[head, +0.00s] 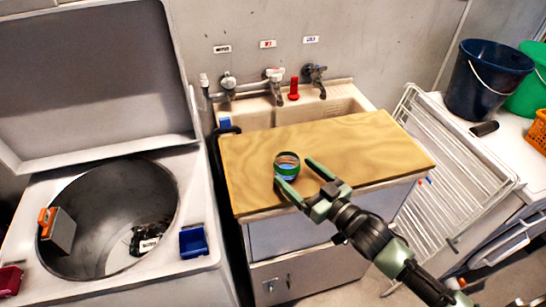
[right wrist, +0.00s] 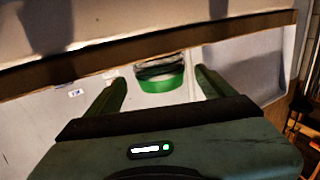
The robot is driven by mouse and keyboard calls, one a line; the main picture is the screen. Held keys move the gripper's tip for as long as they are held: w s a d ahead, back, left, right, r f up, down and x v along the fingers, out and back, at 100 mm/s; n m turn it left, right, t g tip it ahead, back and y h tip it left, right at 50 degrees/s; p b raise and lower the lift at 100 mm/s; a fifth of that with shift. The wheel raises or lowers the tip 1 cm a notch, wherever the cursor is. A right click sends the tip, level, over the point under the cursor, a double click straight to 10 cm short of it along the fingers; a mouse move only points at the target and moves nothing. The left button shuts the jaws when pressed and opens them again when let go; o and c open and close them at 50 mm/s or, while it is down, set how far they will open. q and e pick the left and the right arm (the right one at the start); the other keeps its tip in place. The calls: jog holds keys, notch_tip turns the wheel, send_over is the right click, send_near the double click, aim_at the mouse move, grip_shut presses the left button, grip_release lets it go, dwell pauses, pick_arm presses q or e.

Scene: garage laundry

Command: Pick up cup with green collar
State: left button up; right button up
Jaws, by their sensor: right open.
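The cup with the green collar (head: 287,160) is at the wooden board (head: 345,142) over the sink cabinet in the head view. It has a green band, a brownish inside and some blue. My right gripper (head: 293,170) is open, with one finger on either side of the cup's near part. In the right wrist view the cup (right wrist: 162,84) shows between the two open fingertips (right wrist: 161,76), with gaps to both. Whether the cup rests on the board is hard to tell. My left gripper is not in view.
A sink (head: 260,114) with several taps is behind the board. An open top-loading washer (head: 200,235) stands at left with a blue box (head: 193,241) on its rim. A white drying rack (head: 455,165) and a dark blue bucket (head: 486,80) are at right.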

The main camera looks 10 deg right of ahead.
aim_at(280, 158)
jog(key=shift+w+a, duration=0.15)
jog(key=shift+w, duration=0.3)
jog(key=shift+w+a+r, duration=0.1)
jog(key=shift+w+a, duration=0.05)
jog(key=shift+w, duration=0.2)
jog(key=shift+r+p+x, duration=0.25)
jog(key=shift+p+x, duration=0.45)
jog(key=shift+x, duration=0.4)
jog(key=x, duration=0.3)
jog(key=shift+f+p, duration=0.15)
jog(key=shift+p, duration=0.15)
jog(key=shift+w+a+f, duration=0.1)
jog(key=shift+w+a, duration=0.1)
jog(key=shift+w, duration=0.1)
jog(key=c, duration=1.4)
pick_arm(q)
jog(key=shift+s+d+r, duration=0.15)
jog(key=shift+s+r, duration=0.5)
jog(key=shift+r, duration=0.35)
